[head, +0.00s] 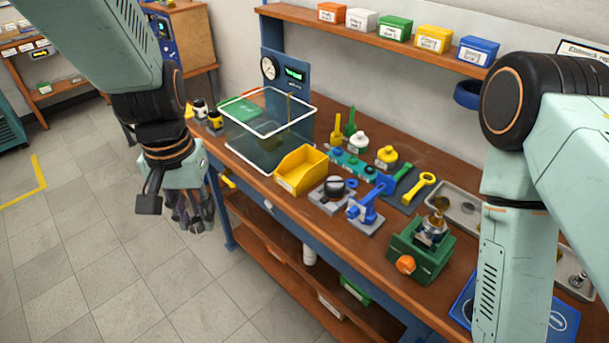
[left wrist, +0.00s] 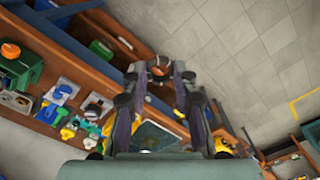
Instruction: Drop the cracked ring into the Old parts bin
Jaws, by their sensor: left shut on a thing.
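My left gripper (head: 190,212) hangs in front of the bench's left end, over the floor, with its fingers pointing down. In the left wrist view, its fingertips (left wrist: 160,72) are shut on a small, dark, round thing with an orange-red tint, which looks like the ring; no crack can be made out. The yellow open bin (head: 302,170) stands on the bench, right of the gripper and apart from it. Its label is too small to read, so I cannot tell whether it is the Old parts bin. My right gripper is outside the views.
A clear open tank (head: 262,150) stands left of the yellow bin on the wooden bench (head: 395,285). A black-knobbed fixture (head: 335,188), a blue tool (head: 366,205) and a green vise (head: 420,250) stand to the right. Small labelled bins line the shelf (head: 400,45).

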